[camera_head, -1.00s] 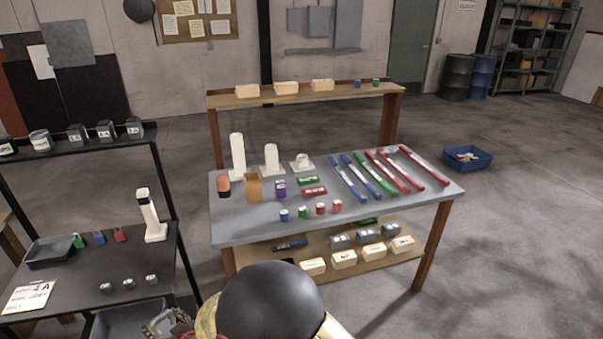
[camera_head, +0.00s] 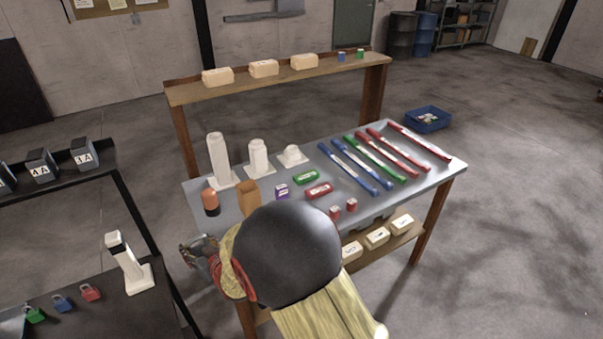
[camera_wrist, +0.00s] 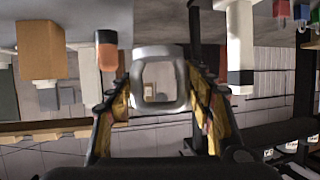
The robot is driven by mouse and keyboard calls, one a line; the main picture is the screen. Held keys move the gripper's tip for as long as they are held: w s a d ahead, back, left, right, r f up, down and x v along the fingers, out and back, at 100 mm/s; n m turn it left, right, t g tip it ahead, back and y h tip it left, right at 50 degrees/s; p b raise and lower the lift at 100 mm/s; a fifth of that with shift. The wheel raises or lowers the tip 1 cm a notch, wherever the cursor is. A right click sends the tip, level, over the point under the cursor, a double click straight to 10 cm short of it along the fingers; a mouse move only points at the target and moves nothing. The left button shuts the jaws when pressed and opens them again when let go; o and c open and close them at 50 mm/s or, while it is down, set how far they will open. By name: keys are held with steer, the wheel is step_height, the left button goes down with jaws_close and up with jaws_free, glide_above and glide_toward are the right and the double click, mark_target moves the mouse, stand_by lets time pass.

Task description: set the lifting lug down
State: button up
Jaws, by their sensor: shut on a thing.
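My gripper (camera_wrist: 160,82) is shut on the lifting lug (camera_wrist: 159,53), a grey rounded block with a squarish opening, seen between the two fingers in the wrist view. In the head view my gripper (camera_head: 200,258) is at the front left edge of the grey worktable (camera_head: 455,176), in the gap beside the black table (camera_head: 90,318). The lug cannot be made out in the head view. The wrist picture is upside down. There the lug appears held clear of any surface, near the orange-and-black cylinder (camera_wrist: 107,52).
My arm hides the worktable's front middle.

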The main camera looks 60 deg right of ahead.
steer(key=s+d+r+m+g+h, duration=0.1)
steer(key=s+d, duration=0.2)
steer(key=d, duration=0.3)
steer(key=s+d+r+m+h, duration=0.1)
steer(key=s+d+r+h, duration=0.1)
steer(key=s+d, duration=0.3)
steer(key=w+d+f+b, duration=0.1)
steer(key=w+f, duration=0.2)
steer(key=w, duration=0.1)
steer(key=w+d+f+b, duration=0.1)
steer(key=w+d+f, duration=0.1)
steer(key=w, duration=0.3)
steer(key=w+d+f+b, duration=0.1)
steer(key=w+f, duration=0.4)
steer(key=shift+w+d, duration=0.15)
steer(key=shift+d, duration=0.2)
steer(key=shift+w+f+b, duration=0.1)
steer(key=shift+f+b, duration=0.55)
steer(key=shift+f, duration=0.95)
steer(key=shift+f, duration=0.1)
steer(key=o, duration=1.1)
steer(key=shift+f, duration=0.2)
steer(key=o, duration=0.5)
steer(key=shift+c, duration=0.2)
steer(key=shift+r, duration=0.2)
